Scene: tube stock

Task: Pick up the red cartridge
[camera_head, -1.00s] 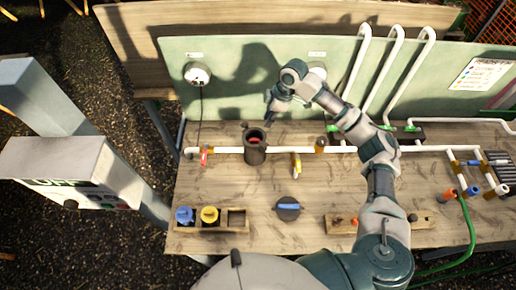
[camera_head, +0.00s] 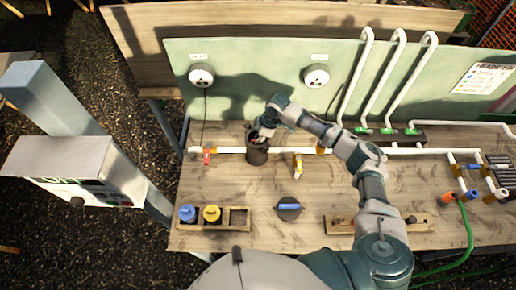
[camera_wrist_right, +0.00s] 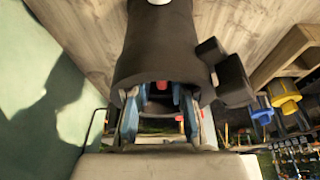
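The dark round holder (camera_head: 257,156) stands on the bench at the white pipe. My right gripper (camera_head: 262,136) is at its mouth and covers most of the opening in the head view. In the right wrist view the dark holder (camera_wrist_right: 158,45) fills the upper middle, and the blue-grey fingers of my right gripper (camera_wrist_right: 161,98) reach into its opening, spread apart. A small red part, seemingly the red cartridge (camera_wrist_right: 161,86), shows between them inside the holder. Whether the fingers touch it cannot be told. My left gripper is not in view.
A wooden tray (camera_head: 238,219) with a blue cap (camera_head: 187,213) and a yellow cap (camera_head: 212,213) lies at the front left. A dark disc with a blue handle (camera_head: 289,208) is in the middle. Upright white pipes (camera_head: 388,80) stand at the back right.

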